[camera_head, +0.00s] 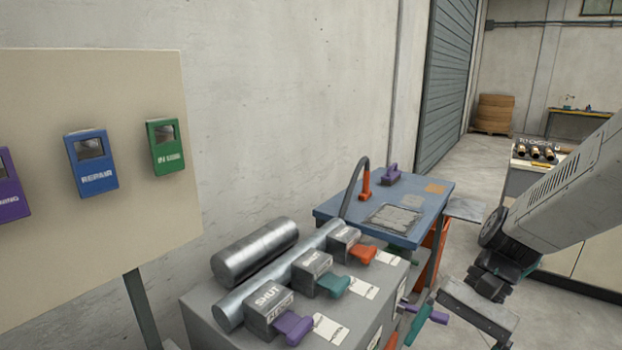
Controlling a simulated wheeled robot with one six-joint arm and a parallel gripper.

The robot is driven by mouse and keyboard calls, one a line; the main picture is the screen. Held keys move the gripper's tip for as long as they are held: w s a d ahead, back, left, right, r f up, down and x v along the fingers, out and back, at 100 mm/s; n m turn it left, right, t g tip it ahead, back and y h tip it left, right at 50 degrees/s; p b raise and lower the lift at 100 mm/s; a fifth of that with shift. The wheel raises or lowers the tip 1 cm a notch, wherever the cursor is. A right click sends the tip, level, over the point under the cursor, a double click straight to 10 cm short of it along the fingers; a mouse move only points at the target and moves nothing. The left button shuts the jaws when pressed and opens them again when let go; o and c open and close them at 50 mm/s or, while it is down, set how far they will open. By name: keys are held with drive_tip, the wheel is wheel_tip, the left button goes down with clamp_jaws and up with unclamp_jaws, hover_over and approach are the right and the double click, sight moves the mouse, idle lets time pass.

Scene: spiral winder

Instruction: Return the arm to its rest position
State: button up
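My arm (565,190) comes in from the right edge as a pale grey link with a dark joint at its lower end. Below that joint, dark wrist parts lead down to my gripper (480,308), at the lower right near the bottom edge. Its fingers cannot be made out clearly, so I cannot tell whether it is open or shut. No held object can be made out. The gripper appears to the right of a grey machine (205,312) with metal rollers and purple, teal and orange levers.
A blue-topped table (335,208) with an orange-based hose and a purple item stands behind the machine. A beige board (60,270) with purple, blue and green boxes fills the left. A bench with metal cylinders (540,152) is behind my arm. Floor (480,165) shows toward the shutter.

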drive_tip(key=s+d+r+n+t+h, duration=0.5)
drive_tip(key=s+r+t+h, duration=0.1)
drive_tip(key=s+r, duration=0.3)
drive_tip(key=shift+s+d+r+h, duration=0.15)
drive_tip(key=shift+s+r+h, duration=0.2)
drive_tip(key=shift+r, duration=0.35)
